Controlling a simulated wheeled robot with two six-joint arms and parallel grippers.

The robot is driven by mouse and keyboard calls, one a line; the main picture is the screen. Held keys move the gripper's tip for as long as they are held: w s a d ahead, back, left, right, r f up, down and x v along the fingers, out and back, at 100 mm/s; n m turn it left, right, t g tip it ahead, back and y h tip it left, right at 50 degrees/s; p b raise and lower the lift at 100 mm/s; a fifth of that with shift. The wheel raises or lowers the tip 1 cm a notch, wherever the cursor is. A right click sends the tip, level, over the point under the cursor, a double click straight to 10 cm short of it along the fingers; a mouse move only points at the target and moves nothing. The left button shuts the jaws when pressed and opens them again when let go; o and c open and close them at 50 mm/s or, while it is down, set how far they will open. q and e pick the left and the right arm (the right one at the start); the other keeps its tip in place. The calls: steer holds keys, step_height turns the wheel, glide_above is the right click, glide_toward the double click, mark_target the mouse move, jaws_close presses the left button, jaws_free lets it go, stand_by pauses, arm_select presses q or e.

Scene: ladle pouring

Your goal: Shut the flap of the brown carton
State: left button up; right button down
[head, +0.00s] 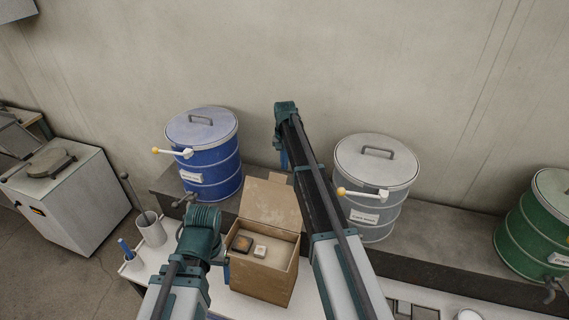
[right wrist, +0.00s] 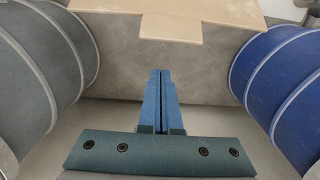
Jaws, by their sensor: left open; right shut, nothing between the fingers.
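The brown carton (head: 262,282) stands on the white worktop. Its flap (head: 270,200) is raised at the back, so the carton is open, with a dark orange-topped item and a small white item inside. My right gripper (head: 284,159) is behind the raised flap, fingers pointing down, shut and empty. In the right wrist view its blue fingers (right wrist: 162,72) are together, and the flap's tabbed edge (right wrist: 170,28) shows beyond them; contact cannot be told. My left gripper (head: 226,269) is low beside the carton's left side, open, mostly hidden by its wrist.
A blue drum (head: 203,155) stands behind left and a grey drum (head: 375,195) behind right, both with levers sticking out. A green drum (head: 540,225) is far right. A white cup (head: 150,230) and a blue-handled tool (head: 127,250) are left of my left arm.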

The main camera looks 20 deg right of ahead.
arm_select(q)
steer(key=shift+f, duration=0.35)
arm_select(e)
steer(key=s+a, duration=0.1)
steer(key=s, duration=0.1)
steer(key=shift+s+a+f, duration=0.3)
steer(key=shift+a, duration=0.1)
arm_select(q)
steer(key=shift+r, duration=0.1)
arm_select(e)
steer(key=shift+s+r, duration=0.1)
